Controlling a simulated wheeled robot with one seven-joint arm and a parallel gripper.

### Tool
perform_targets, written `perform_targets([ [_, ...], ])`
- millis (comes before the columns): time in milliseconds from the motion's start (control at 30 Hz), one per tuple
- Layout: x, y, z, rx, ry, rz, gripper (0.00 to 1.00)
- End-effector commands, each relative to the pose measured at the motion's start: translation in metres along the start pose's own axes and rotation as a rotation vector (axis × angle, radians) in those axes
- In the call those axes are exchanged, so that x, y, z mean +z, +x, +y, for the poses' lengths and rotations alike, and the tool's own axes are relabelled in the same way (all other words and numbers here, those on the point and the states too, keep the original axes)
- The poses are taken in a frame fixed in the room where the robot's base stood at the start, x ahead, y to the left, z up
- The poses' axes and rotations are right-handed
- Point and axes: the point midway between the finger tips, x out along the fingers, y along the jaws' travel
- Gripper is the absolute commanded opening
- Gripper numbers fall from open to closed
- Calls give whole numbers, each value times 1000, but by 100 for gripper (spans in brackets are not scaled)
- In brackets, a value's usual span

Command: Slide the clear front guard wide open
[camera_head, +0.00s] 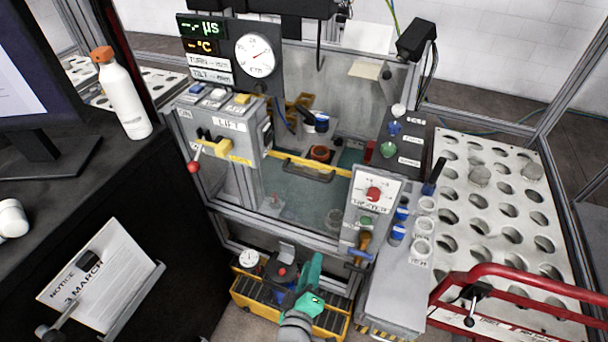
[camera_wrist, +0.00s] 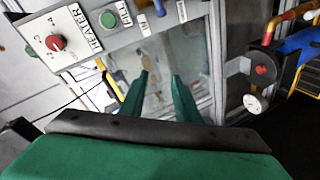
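The clear front guard (camera_head: 293,200) is a see-through panel across the machine's front, between the LIFT box on the left and the heater box on the right. A yellow bar (camera_head: 285,159) with a dark, bow-shaped handle (camera_head: 308,175) runs along its top. My green gripper (camera_head: 311,272) is below and in front of the guard, apart from the handle. In the wrist view my two green fingers (camera_wrist: 160,78) are spread with nothing between them, pointing towards the clear panelling. I cannot tell the gap to the panel.
The LIFT box (camera_head: 228,130) has a red-knobbed lever (camera_head: 194,167). The heater box (camera_head: 374,190) has a red dial, which also shows in the wrist view (camera_wrist: 56,42). A yellow crate (camera_head: 330,322) stands low behind my gripper. A red rail (camera_head: 500,272) and a perforated table (camera_head: 480,225) are at right.

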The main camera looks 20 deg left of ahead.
Motion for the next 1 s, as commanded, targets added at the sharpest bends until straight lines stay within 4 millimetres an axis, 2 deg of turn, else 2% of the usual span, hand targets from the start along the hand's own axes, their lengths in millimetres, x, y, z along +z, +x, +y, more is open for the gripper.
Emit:
perform_targets([
  [33, -17, 13, 10, 15, -49, 3, 29],
  [200, -62, 44, 40, 48, -215, -28, 29],
  [400, -114, 63, 76, 82, -362, -78, 29],
  [500, -132, 66, 90, 92, -406, -101, 29],
  [600, -144, 68, 99, 98, -435, -117, 29],
  [767, -151, 71, 105, 100, -454, -129, 29],
  [867, -150, 79, 106, 99, -456, -131, 29],
  [1000, -148, 100, 110, 100, -455, -132, 29],
])
